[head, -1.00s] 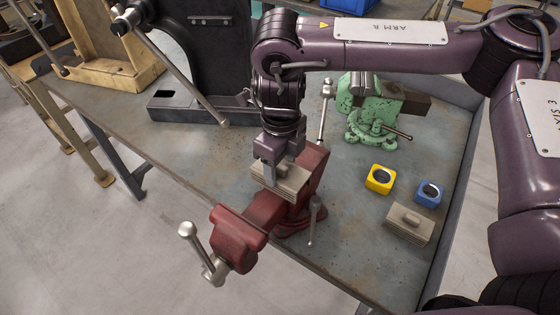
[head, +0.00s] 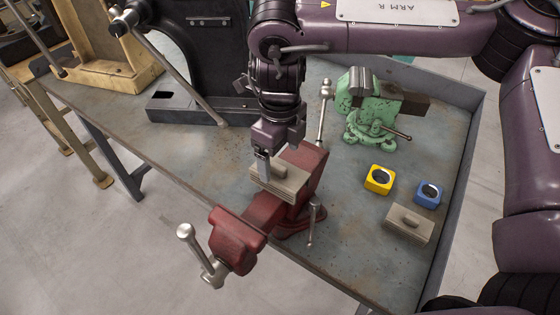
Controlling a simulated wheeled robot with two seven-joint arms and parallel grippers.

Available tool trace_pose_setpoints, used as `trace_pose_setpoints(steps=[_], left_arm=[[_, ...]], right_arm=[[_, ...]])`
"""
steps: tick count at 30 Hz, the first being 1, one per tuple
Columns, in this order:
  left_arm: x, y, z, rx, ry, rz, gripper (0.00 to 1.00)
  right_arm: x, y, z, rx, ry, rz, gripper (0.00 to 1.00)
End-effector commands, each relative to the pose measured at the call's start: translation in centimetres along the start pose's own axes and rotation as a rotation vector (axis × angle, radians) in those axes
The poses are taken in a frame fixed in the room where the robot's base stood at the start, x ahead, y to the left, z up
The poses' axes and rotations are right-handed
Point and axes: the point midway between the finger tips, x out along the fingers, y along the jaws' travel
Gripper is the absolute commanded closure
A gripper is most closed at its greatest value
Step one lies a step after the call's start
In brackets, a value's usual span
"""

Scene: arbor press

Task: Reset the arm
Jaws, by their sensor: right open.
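The black arbor press (head: 205,50) stands at the back left of the bench. Its long metal lever arm (head: 172,68) slants from a dark knob at upper left down to a tip near the bench top at lower right. My right gripper (head: 264,168) points down, open, just above a beige block with a raised knob (head: 281,181) at the red vise (head: 262,215). Its fingers partly hide the block, and I cannot tell whether they touch it. My left gripper is out of view.
A green vise (head: 375,105) stands at the back right. A yellow block (head: 379,180), a blue block (head: 428,194) and a second beige block (head: 409,224) lie on the bench (head: 345,240) at right. A wooden frame (head: 120,75) is at far left.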

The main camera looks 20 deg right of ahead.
Motion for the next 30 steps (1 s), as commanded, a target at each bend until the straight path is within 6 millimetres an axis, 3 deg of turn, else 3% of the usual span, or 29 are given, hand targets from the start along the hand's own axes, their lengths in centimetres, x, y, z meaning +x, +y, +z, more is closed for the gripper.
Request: trace_pose_setpoints(steps=[7, 16, 30], left_arm=[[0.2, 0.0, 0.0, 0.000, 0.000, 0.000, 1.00], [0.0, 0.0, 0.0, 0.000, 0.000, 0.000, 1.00], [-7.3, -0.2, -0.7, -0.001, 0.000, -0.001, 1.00]], right_arm=[[-3.7, 0.0, 0.1, -0.002, -0.001, -0.004, 0.17], [-4.9, 0.0, 0.0, -0.001, 0.002, 0.001, 0.17], [-12.2, 0.0, 0.0, -0.001, 0.001, 0.000, 0.17]])
